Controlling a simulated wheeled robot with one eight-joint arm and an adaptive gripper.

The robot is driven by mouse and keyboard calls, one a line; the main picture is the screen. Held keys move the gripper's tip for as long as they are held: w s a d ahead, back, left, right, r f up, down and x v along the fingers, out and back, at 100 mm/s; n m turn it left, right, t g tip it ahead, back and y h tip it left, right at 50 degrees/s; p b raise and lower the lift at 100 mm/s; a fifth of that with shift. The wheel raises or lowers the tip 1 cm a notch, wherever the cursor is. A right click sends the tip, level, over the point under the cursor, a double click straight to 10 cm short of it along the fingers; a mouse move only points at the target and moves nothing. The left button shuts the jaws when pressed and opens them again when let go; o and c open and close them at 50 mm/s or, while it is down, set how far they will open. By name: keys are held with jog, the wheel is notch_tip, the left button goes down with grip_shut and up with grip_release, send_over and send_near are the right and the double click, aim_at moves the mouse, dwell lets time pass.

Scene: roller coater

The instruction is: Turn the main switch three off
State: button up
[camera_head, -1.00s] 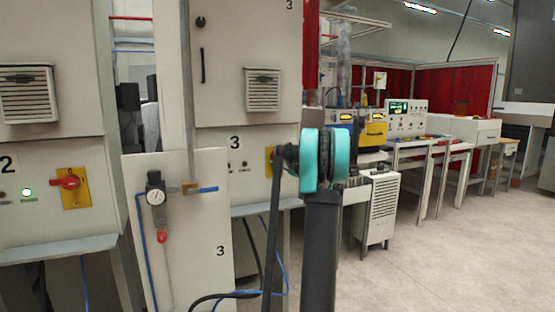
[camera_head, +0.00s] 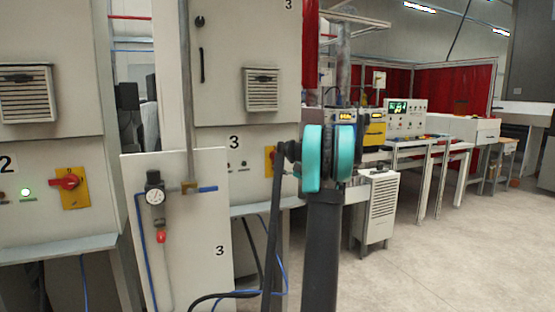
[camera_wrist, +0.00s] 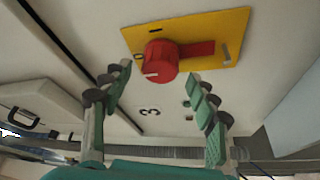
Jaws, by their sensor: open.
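Main switch three is a red rotary knob (camera_wrist: 162,60) with a red lever pointing right, on a yellow plate (camera_wrist: 222,30) in the wrist view. In the head view only the left edge of its yellow plate (camera_head: 269,158) shows on cabinet three; my arm hides the rest. My gripper (camera_wrist: 160,84) is open and empty, its two fingers spread below the knob in the wrist view. The knob lies just beyond the fingertips, roughly between them; whether they touch it I cannot tell.
A similar red switch (camera_head: 67,182) on a yellow plate sits on cabinet two at left, beside a lit green lamp (camera_head: 26,193). A white panel (camera_head: 195,240) with a pressure gauge (camera_head: 155,196) stands left of my arm. The floor at right is clear.

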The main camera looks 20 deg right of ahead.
jog(key=v, duration=0.8)
jog(key=shift+s, duration=0.35)
jog(key=shift+d, duration=0.1)
